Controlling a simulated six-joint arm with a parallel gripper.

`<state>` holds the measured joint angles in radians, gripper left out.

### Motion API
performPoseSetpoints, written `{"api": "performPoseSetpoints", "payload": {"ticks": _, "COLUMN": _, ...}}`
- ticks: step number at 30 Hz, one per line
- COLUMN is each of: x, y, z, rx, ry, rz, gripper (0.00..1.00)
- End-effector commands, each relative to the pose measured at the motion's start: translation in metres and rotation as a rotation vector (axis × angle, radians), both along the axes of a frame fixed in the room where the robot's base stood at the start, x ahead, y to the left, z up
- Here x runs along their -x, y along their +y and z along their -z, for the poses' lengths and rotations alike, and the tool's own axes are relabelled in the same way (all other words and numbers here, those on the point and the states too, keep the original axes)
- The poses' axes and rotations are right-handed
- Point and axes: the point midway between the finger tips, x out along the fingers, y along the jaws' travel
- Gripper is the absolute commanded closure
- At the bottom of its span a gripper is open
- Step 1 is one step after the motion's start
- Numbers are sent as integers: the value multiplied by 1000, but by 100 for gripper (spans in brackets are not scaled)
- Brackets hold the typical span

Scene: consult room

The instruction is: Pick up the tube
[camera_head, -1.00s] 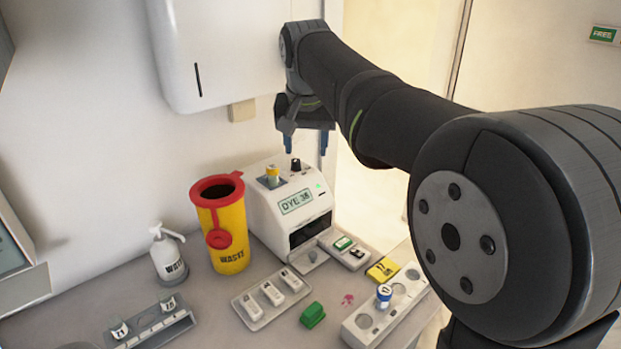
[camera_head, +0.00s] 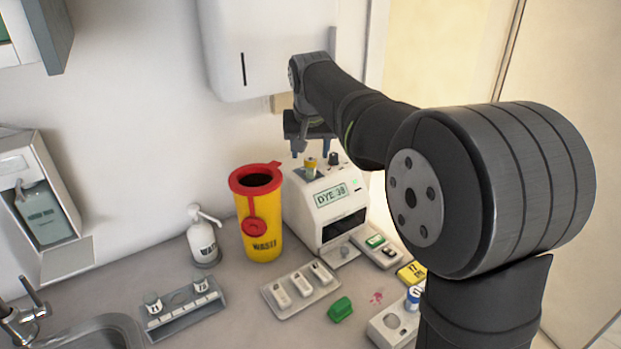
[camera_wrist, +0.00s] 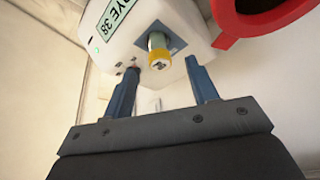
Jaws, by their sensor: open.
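A tube with a yellow cap (camera_head: 310,161) stands upright in a socket on top of the white machine (camera_head: 314,222), which reads "DYE 38". My gripper (camera_head: 313,151) is open and empty just above the tube. In the wrist view, the yellow cap (camera_wrist: 158,58) appears between the two blue fingers of my gripper (camera_wrist: 162,65), beyond their tips. No contact shows. The tube's lower part is hidden in the socket. Another tube, with a blue and white top (camera_head: 414,297), stands in a rack at the lower right, partly behind my arm.
A yellow waste bin (camera_head: 260,235) with a red rim stands close left of the machine; its rim (camera_wrist: 262,20) is near in the wrist view. A black knob (camera_head: 333,158) sits beside the tube. A wall dispenser (camera_head: 270,60) hangs behind. A tray (camera_head: 300,290) lies in front.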

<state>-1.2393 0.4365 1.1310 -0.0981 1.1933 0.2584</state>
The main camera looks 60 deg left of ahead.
Motion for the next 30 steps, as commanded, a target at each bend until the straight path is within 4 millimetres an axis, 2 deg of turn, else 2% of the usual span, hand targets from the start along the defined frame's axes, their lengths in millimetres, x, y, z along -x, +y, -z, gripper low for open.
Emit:
{"api": "performPoseSetpoints", "payload": {"ticks": 5, "x": -3, "y": 3, "z": 8, "rx": 1, "ry": 1, "rz": 1, "gripper": 47}}
{"api": "performPoseSetpoints", "payload": {"ticks": 15, "x": -15, "y": 20, "z": 47, "rx": 1, "ry": 1, "rz": 1, "gripper": 47}}
{"api": "performPoseSetpoints", "payload": {"ticks": 22, "x": -15, "y": 21, "z": 48, "rx": -2, "ry": 0, "rz": 1, "gripper": 47}}
{"api": "performPoseSetpoints", "payload": {"ticks": 30, "x": -15, "y": 21, "z": 48, "rx": -2, "ry": 0, "rz": 1, "gripper": 100}}
